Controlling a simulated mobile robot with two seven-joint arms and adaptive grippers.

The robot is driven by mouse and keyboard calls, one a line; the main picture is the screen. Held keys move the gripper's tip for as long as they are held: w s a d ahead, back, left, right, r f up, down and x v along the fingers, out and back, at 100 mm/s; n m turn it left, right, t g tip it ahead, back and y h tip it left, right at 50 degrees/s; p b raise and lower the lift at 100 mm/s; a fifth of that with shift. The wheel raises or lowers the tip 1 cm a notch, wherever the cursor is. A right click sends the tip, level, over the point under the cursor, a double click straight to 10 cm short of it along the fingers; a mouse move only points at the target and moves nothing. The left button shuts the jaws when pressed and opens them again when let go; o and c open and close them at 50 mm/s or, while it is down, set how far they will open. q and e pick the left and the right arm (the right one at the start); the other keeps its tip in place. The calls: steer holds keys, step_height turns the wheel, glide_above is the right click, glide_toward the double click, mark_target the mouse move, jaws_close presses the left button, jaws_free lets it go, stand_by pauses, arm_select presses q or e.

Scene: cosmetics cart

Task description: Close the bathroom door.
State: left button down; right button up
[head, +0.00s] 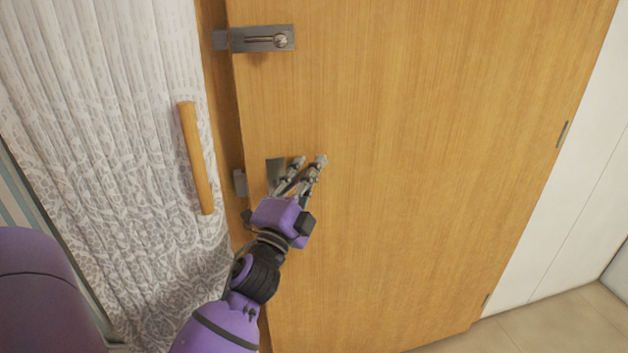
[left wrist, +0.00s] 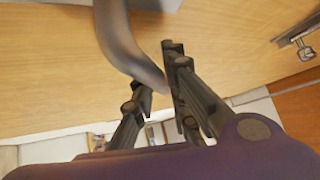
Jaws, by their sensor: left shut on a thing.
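The wooden bathroom door (head: 400,160) fills the middle of the head view. Its left edge lies close to a wooden strip, and I cannot tell how wide any gap there is. A grey metal door handle (head: 275,172) sits near that edge, partly hidden by my left gripper (head: 308,163). In the left wrist view, the curved grey handle (left wrist: 128,50) runs between the fingers of my left gripper (left wrist: 160,72), which are shut on it. The door face (left wrist: 60,70) shows behind it. My right gripper is in neither view.
A metal slide latch (head: 265,39) is on the door's upper left; a latch also shows in the left wrist view (left wrist: 300,42). A patterned pale curtain (head: 110,130) and a wooden bar (head: 196,155) are to the left. Tiled floor (head: 540,330) shows at lower right.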

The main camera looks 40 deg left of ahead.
arm_select(q)
steer(key=shift+a+r, duration=0.1)
steer(key=shift+r, duration=0.25)
steer(key=shift+w+a, duration=0.6)
steer(key=shift+a, duration=0.3)
steer(key=c, duration=1.7)
jaws_free()
steer(key=shift+s+d+f, duration=0.1)
steer(key=shift+s+f, duration=0.1)
steer(key=shift+s+d+f, duration=0.1)
steer(key=shift+s+f, duration=0.15)
steer(key=shift+s, duration=0.05)
steer(key=v, duration=1.1)
